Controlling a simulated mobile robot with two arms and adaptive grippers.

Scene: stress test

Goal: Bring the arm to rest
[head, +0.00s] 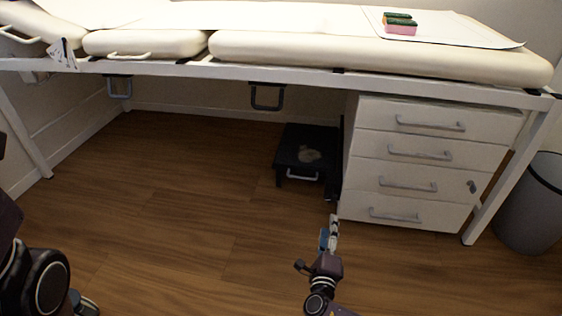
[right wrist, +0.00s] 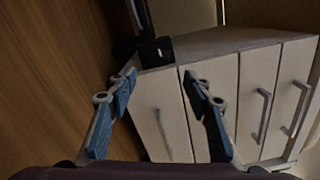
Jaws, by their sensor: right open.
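My right gripper (head: 330,236) is in front of the white drawer cabinet (head: 408,197), low over the wooden floor in the head view. In the right wrist view its two blue-padded fingers (right wrist: 160,84) are spread apart with nothing between them. The cabinet's drawer fronts (right wrist: 157,118) show beyond and between the fingers.
A padded examination bed (head: 380,58) spans above the cabinet, with sponges (head: 400,24) on its paper sheet. A black step stool (head: 305,150) stands left of the cabinet and a grey bin (head: 532,205) right. The wooden floor (head: 170,200) at left is clear.

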